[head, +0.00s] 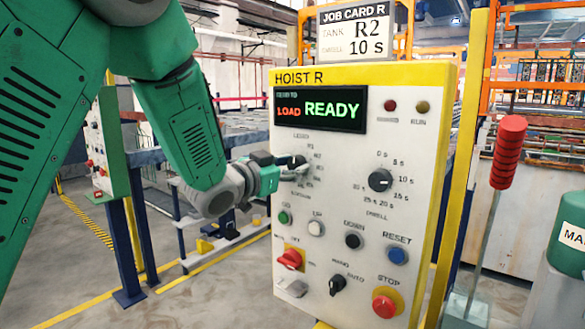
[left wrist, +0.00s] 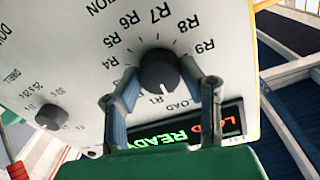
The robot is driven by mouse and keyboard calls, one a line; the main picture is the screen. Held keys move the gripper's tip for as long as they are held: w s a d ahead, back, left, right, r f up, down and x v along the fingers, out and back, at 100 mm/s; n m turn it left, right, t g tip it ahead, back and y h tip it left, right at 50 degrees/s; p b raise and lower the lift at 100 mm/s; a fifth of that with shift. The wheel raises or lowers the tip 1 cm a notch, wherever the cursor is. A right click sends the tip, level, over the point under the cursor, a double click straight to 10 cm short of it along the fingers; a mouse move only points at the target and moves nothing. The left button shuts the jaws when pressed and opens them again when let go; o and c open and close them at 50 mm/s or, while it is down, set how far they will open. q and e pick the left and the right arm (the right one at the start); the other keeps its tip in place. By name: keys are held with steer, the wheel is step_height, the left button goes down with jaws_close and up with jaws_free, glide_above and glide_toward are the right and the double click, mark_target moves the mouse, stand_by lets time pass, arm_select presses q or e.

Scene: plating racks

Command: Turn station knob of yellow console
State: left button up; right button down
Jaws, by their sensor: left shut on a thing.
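The yellow-trimmed console (head: 350,77) has a pale front face titled HOIST R, with a display reading LOAD and READY. Its black station knob (head: 297,161) is at the upper left of the face, partly hidden by my gripper. In the left wrist view the station knob (left wrist: 159,70) sits inside a ring of labels, LOAD and R1 upward; its white mark faces about the R1 and LOAD labels. My left gripper (head: 287,163) has its fingers on either side of the knob, shut on it; the fingers also show in the left wrist view (left wrist: 160,85). My right gripper is not in view.
A dwell knob (head: 380,180), a red rotary switch (head: 290,259) and a stop button (head: 384,305) share the face. A job card (head: 350,35) above reads tank R2, 10 s. A red-handled lever (head: 508,150) and a green drum (head: 570,235) stand right of the console.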

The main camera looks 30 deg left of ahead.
arm_select(q)
steer(key=shift+d+f+m, duration=0.1)
steer(key=shift+f+m, duration=0.2)
steer(key=shift+m, duration=0.4)
steer(key=m+b, duration=0.2)
steer(key=m, duration=0.2)
steer(key=m+b, duration=0.2)
steer(key=m, duration=0.3)
steer(key=shift+g+y+b, duration=0.3)
steer(key=shift+y, duration=0.1)
steer(key=shift+f+m, duration=0.1)
steer(key=shift+m, duration=0.2)
steer(key=o, duration=0.9)
steer(key=shift+o, duration=1.2)
steer(key=shift+r, duration=0.2)
